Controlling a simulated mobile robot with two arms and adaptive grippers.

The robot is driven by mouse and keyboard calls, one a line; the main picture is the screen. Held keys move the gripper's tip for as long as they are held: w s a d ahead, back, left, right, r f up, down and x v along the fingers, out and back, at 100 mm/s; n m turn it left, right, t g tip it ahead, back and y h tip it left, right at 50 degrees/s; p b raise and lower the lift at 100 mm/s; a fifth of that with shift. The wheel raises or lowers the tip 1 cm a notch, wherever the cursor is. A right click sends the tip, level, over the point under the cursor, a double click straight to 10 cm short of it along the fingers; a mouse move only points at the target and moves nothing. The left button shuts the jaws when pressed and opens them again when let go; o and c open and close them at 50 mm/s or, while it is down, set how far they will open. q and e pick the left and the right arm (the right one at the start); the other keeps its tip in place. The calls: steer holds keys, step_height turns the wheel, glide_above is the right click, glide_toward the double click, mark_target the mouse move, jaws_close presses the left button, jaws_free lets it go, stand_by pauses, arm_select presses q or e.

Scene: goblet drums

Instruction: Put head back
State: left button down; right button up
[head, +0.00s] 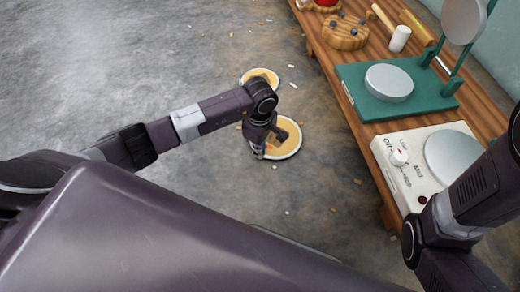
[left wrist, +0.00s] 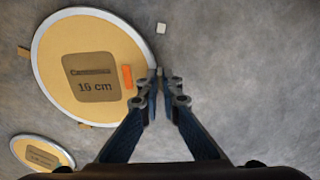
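A round tan drum head (head: 289,145) with a pale rim lies low over the floor in the head view. In the left wrist view this larger head (left wrist: 70,45) bears a brown label reading "16 cm". My left gripper (head: 259,155) reaches down at its near left edge. In the left wrist view its fingertips (left wrist: 161,76) are together right at the rim and look shut on it; whether the head is clear of the floor I cannot tell. A smaller drum head (head: 260,76) lies farther off, also in the left wrist view (left wrist: 42,154). My right gripper is out of view.
A wooden bench (head: 374,131) runs along the right. Small chips litter the floor; the floor at left is open.

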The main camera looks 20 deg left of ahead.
arm_select(q)
steer(key=shift+f, duration=0.1)
steer(key=c, duration=2.1)
jaws_free()
step_height(320, 180, up, 12)
steer(key=shift+r, duration=0.1)
